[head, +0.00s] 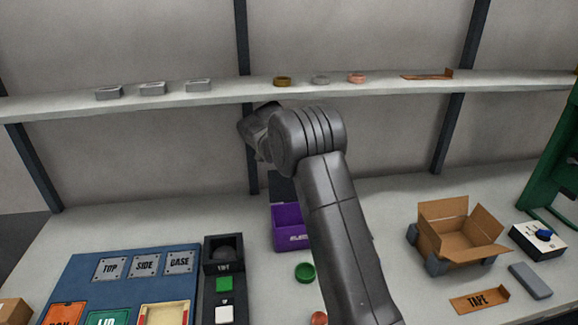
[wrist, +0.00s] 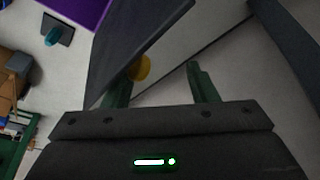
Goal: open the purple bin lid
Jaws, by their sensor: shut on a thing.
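The purple bin (head: 291,238) stands on the bench left of my arm, and its purple inside shows from above. Its dark lid (head: 281,188) stands raised at the bin's back edge, partly hidden by my arm. In the wrist view the dark lid panel (wrist: 138,42) slants past my left finger, with a yellow round knob (wrist: 141,68) by it; the purple bin (wrist: 82,8) shows at the top left. My gripper (wrist: 162,70) is shut on the lid, its green fingers apart with the knob beside the left one. In the head view my arm hides the fingers.
A shelf (head: 225,92) with small metal blocks and rings runs above the bench. A green ring (head: 305,272) lies in front of the bin. A black unit (head: 223,255) stands to its left, and an open cardboard box (head: 458,240) stands to the right.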

